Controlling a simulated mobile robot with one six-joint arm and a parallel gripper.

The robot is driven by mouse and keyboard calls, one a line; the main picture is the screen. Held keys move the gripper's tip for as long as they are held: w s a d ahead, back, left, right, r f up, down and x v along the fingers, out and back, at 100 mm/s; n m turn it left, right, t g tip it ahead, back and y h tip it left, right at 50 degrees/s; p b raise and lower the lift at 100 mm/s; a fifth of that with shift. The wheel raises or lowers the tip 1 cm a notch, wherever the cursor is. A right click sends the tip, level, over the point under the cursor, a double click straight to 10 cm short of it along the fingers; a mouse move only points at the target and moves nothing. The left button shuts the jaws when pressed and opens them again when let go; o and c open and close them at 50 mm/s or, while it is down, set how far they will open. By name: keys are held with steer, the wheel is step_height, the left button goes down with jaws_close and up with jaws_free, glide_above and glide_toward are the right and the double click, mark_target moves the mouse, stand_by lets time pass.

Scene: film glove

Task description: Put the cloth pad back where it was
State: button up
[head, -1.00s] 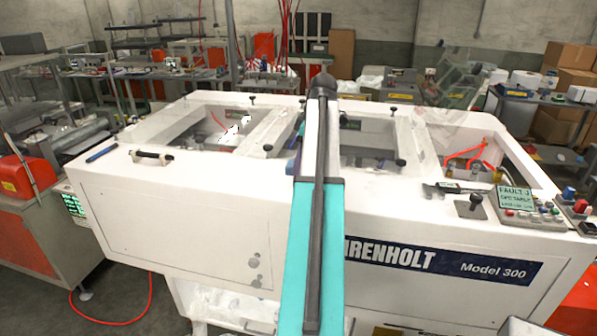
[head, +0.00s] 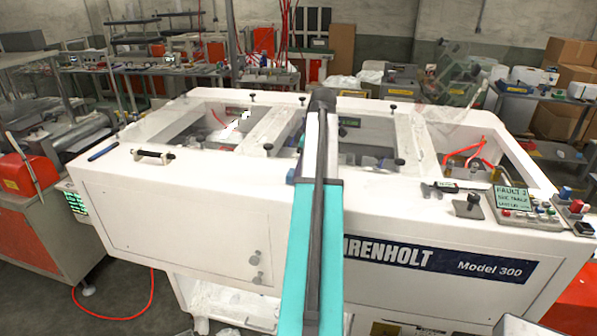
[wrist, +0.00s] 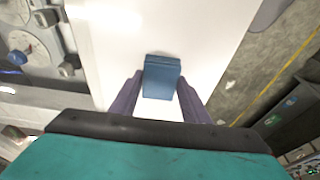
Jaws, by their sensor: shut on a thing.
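The cloth pad is a blue block-like piece (wrist: 161,78) in the wrist view, with a darker far edge. My gripper (wrist: 160,88) is shut on it, with one purple-grey finger at each side. A white surface lies behind and below the pad; I cannot tell whether the pad touches it.
The machine's top has open wells (head: 205,125) with raised rims and several black knobs. A blue marker (head: 103,152) and a black handle (head: 154,156) lie at the left. A caliper (head: 450,187), a joystick (head: 468,205) and a control panel (head: 520,205) stand at the right.

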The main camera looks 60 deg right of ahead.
steer(key=shift+f, duration=0.15)
steer(key=o, duration=1)
steer(key=shift+b+v, duration=2.1)
steer(key=shift+v, duration=2.6)
steer(key=p+v, duration=0.1)
steer(key=v, duration=0.2)
steer(key=shift+w, duration=0.1)
